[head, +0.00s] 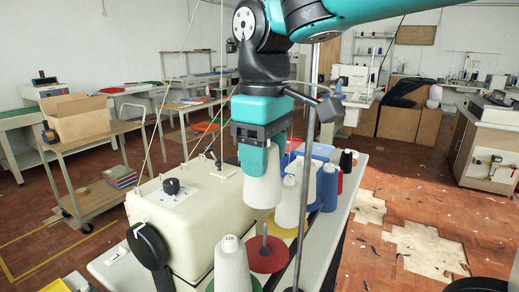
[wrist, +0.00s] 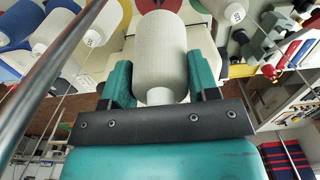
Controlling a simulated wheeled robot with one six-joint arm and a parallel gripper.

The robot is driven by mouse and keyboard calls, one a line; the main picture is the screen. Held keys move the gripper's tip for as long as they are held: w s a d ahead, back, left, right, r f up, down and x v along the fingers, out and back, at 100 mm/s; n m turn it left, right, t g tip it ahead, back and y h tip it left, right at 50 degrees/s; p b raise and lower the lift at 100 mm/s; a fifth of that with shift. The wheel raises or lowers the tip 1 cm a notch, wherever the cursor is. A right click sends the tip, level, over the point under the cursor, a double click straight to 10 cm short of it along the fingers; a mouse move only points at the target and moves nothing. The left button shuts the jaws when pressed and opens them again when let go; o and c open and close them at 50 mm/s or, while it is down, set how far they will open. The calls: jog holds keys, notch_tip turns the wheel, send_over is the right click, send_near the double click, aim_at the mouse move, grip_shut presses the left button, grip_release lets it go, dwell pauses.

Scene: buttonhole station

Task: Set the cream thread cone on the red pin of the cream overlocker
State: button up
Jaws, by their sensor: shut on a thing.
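My gripper (head: 260,168) points down with its teal fingers shut on the cream thread cone (head: 262,190). The cone hangs upright, and its body also fills the space beyond the fingers in the wrist view (wrist: 161,50). The cream overlocker (head: 185,215) stands left of the cone. The red pin (head: 265,231) stands bare on a red disc (head: 266,256) at the overlocker's right side. In the head view the cone's lower end is just above the pin's tip, with a small gap; the exact depth between them is hard to tell.
A cone marked 120 (head: 231,265) stands in front of the red disc. Pale cones (head: 287,203), a blue cone (head: 328,188) and a black cone (head: 345,160) stand behind and to the right. A thin metal pole (head: 308,150) rises close to the right of my gripper.

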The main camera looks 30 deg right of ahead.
aim_at(266, 198)
notch_tip(266, 198, down, 8)
jog(key=b, duration=0.8)
jog(key=shift+d, duration=0.15)
jog(key=shift+f+b, duration=0.5)
jog(key=shift+f, duration=0.7)
jog(key=shift+f, duration=0.5)
jog(key=o, duration=1.1)
jog(key=shift+c, duration=0.2)
jog(key=shift+r, duration=0.1)
notch_tip(266, 198, up, 12)
jog(key=shift+f+p, duration=0.1)
jog(key=shift+p, duration=0.9)
